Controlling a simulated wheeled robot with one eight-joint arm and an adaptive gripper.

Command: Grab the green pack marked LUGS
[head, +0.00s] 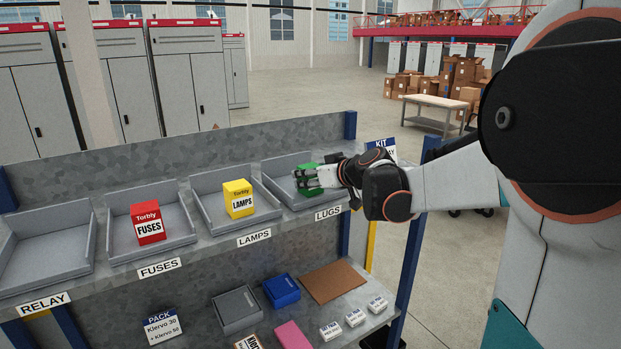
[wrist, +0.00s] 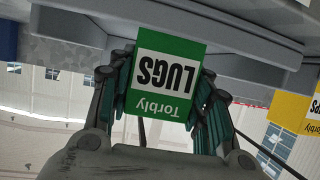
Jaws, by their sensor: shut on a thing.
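The green pack marked LUGS (wrist: 166,75) is between the fingers of my gripper (wrist: 167,90) in the wrist view. Its label reads "Torbly LUGS" and appears upside down there. In the head view the green pack (head: 308,181) is mostly hidden behind my gripper (head: 312,178), at the tray (head: 280,167) above the LUGS label. My gripper is shut on the pack, with fingers on both of its sides. I cannot tell whether the pack touches the tray floor.
A yellow LAMPS pack (head: 238,199) and a red FUSES pack (head: 148,222) stand in trays to the left. The RELAY tray (head: 45,249) is empty. A blue post (head: 411,262) stands at the shelf's right end. The lower shelf holds boxes and a brown board (head: 333,282).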

